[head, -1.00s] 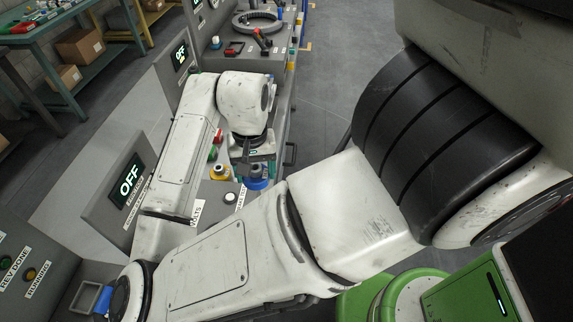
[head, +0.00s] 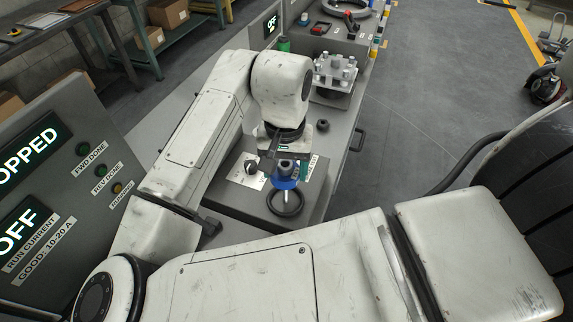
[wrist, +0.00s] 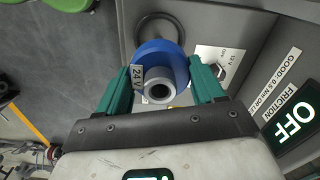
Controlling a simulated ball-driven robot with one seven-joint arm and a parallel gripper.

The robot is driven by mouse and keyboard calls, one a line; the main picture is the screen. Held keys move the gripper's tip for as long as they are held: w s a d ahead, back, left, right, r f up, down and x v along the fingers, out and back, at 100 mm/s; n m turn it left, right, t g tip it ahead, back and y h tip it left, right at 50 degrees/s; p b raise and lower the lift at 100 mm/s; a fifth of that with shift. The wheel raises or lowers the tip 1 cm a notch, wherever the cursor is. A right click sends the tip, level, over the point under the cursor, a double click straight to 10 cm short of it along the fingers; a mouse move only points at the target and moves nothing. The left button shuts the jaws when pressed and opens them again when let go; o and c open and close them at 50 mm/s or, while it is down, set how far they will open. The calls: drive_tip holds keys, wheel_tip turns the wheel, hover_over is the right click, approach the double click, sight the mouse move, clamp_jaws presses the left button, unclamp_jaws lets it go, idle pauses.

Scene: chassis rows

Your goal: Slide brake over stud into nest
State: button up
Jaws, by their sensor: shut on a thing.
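My gripper (wrist: 163,82) has its two green fingers shut on the blue round brake (wrist: 160,58), which has a grey hollow hub and a "24 V" tag. In the head view the brake (head: 284,184) hangs under my gripper (head: 285,164), above a grey bench unit. A dark ring, seemingly the nest (head: 287,206), lies just beyond the brake on the unit's top. It shows partly behind the brake in the wrist view (wrist: 160,17). A pale upright pin, perhaps the stud (head: 277,214), shows at the ring. The gap between brake and ring is unclear.
A plate with a black knob (head: 252,170) stands beside the brake. A small black ring (head: 323,125) and a fixture with several silver posts (head: 335,72) sit further along the row. A friction display (wrist: 294,120) reads OFF. The aisle floor (head: 430,90) is clear.

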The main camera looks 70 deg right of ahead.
sight(286, 201)
drive_tip(key=shift+f+b, duration=0.4)
drive_tip(key=shift+f, duration=0.3)
drive_tip(key=shift+f+b, duration=2.45)
drive_tip(key=shift+f, duration=1.45)
drive_tip(key=o, duration=1.5)
drive_tip(key=shift+o, duration=0.2)
wheel_tip(286, 201, up, 11)
drive_tip(key=shift+f+p, duration=0.1)
drive_tip(key=shift+p, duration=0.45)
drive_tip(key=shift+s, duration=0.1)
